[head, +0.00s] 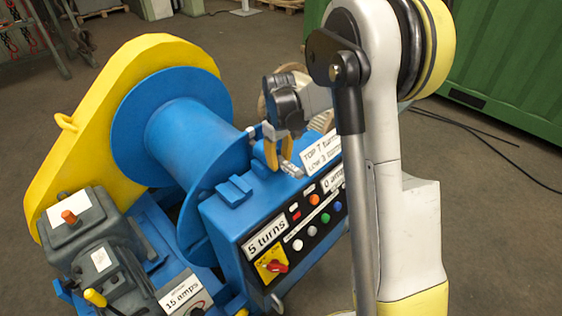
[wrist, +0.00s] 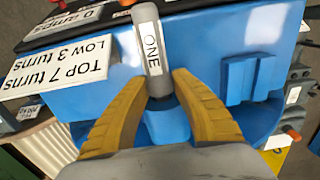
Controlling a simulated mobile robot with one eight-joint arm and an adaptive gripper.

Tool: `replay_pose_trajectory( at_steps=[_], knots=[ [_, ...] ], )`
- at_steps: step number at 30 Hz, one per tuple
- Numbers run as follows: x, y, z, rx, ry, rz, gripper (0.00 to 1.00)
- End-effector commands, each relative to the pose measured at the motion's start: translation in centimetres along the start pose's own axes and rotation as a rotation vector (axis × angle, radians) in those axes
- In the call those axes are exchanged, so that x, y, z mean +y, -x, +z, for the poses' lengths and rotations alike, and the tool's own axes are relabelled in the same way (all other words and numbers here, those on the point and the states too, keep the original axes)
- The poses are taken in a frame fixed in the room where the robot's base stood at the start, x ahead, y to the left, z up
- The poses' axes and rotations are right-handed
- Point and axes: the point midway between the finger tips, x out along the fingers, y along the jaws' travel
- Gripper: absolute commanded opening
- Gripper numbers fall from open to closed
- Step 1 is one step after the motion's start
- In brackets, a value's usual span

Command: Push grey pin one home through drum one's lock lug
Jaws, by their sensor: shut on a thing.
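My gripper (wrist: 160,84) is shut on grey pin one (wrist: 149,42), a light grey rod with a white label reading ONE. The pin lies between the two yellow fingers, its labelled end pointing away from the palm. A blue rounded piece (wrist: 168,122), perhaps the lock lug, shows between the fingers below the pin. I cannot tell whether the pin is in its hole. In the head view my gripper (head: 275,155) is above the blue control box, right of the blue drum (head: 180,130). The pin shows only as a small grey bit there.
The blue control box (head: 225,222) carries buttons, a red switch and a sign reading 5 turns (head: 267,237). A TOP 7 turns sign (wrist: 62,72) lies close to the left finger. A blue raised block (wrist: 248,77) stands right of the pin. A yellow guard (head: 130,75) covers the drum's far side.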

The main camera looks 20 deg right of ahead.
Motion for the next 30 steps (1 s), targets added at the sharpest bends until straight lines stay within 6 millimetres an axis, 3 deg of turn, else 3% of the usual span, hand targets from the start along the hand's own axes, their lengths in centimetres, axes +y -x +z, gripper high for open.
replay_pose_trajectory(
  at_steps=[3,4,6,18,30],
  knots=[
    [0.0,0.0,-0.3,0.000,0.000,0.000,0.00],
    [0.0,0.0,-0.3,0.000,0.000,0.000,0.33],
    [0.0,0.0,-0.3,0.001,0.000,0.000,0.52],
    [0.0,0.7,-0.3,0.000,0.000,0.000,0.52],
    [-0.1,8.8,-0.3,0.000,0.000,0.000,0.52]
  ],
)
